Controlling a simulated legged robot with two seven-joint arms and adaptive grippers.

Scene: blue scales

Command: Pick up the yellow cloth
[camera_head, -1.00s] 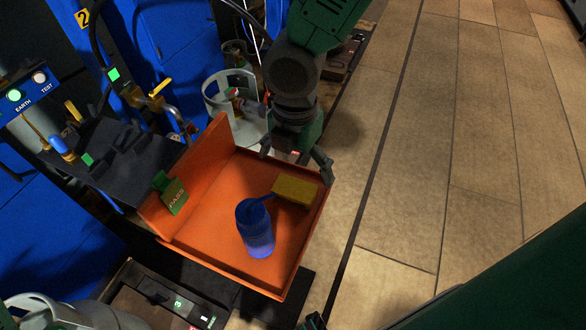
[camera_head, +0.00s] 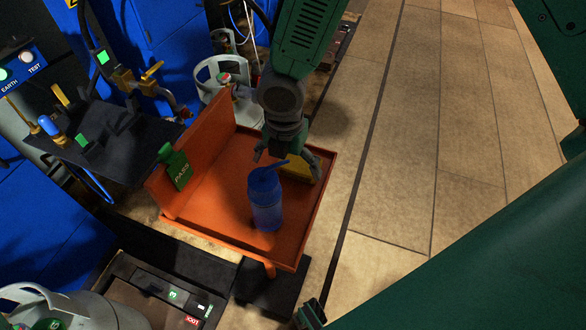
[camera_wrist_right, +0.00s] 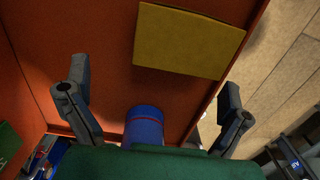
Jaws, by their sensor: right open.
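The yellow cloth (camera_head: 297,168) is a flat block-like piece at the right side of the orange tray (camera_head: 215,227), partly hidden by my right gripper (camera_head: 288,163). In the right wrist view the cloth (camera_wrist_right: 187,40) shows as a yellow rectangle beyond the fingertips. My right gripper (camera_wrist_right: 155,88) is open and empty, with its fingers spread wide above the tray. I cannot tell the exact gap between fingers and cloth.
A green PASS tag (camera_head: 175,168) is at the tray's raised left wall. Grey gas cylinders (camera_head: 225,85) stand behind. The floor at right is clear.

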